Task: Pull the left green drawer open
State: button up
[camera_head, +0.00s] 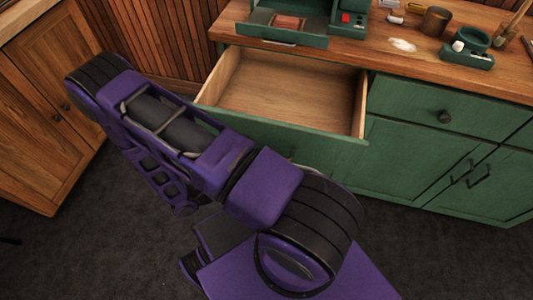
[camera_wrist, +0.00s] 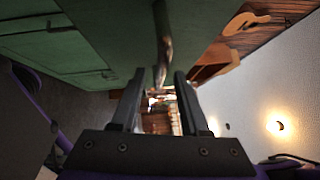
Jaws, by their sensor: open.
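The left green drawer (camera_head: 262,134) stands well out from the cabinet, and its bare wooden inside (camera_head: 280,88) shows empty in the head view. My purple arm crosses in front of the drawer's front and hides its left and lower parts. My gripper (camera_wrist: 160,80) is hidden behind the arm in the head view. In the wrist view its two dark fingers are apart. A curved metal handle (camera_wrist: 163,45) on the green front (camera_wrist: 115,30) shows at the gap between the fingertips. Whether the fingers touch it I cannot tell.
The wooden countertop (camera_head: 385,58) above holds a green tool tray (camera_head: 282,30), a dark cup (camera_head: 436,20) and a green holder (camera_head: 468,48). Another closed green drawer (camera_head: 445,110) is at the right. A wooden cabinet (camera_head: 40,110) stands at the left. Dark floor (camera_head: 90,240) is clear.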

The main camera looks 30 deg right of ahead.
jog(key=w+a+f, duration=0.1)
jog(key=a+f, duration=0.1)
jog(key=a, duration=1.3)
jog(key=shift+w+a+b, duration=0.15)
jog(key=shift+a+b, duration=0.05)
jog(key=shift+b, duration=0.25)
jog(key=shift+w, duration=0.1)
